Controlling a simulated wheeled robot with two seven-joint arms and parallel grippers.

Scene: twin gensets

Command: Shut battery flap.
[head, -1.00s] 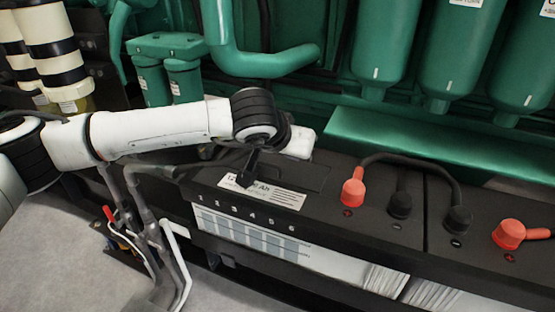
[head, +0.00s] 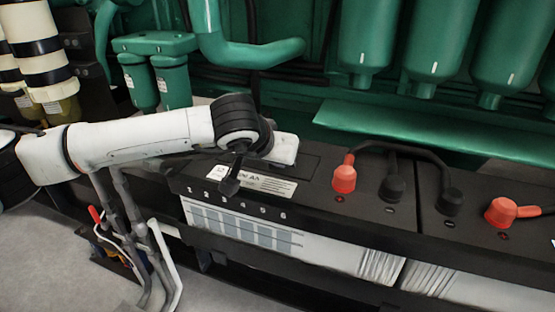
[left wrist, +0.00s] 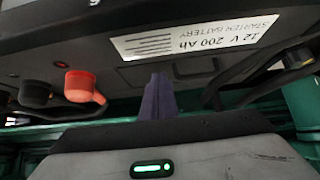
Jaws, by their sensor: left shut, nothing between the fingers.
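The black starter battery (head: 365,215) has a white label (head: 268,186) and a thin-outlined dark flap panel (head: 306,166) in its top. The panel looks flat with the top, but my arm hides part of it. The label (left wrist: 195,38) shows upside down in the left wrist view, with a small dark rectangular piece (left wrist: 195,68) below it. My left gripper (head: 229,188) is shut and empty, with its fingertips over the label's left part near the row of numbers. Its closed fingers (left wrist: 157,95) point at the battery top in the left wrist view. I cannot tell whether they touch. My right gripper is not in view.
Red terminal caps (head: 344,175) and black caps with a thick cable stand right of the label. Green engine parts (head: 390,50) line the back. Grey and white pipes (head: 140,240) stand at the front left.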

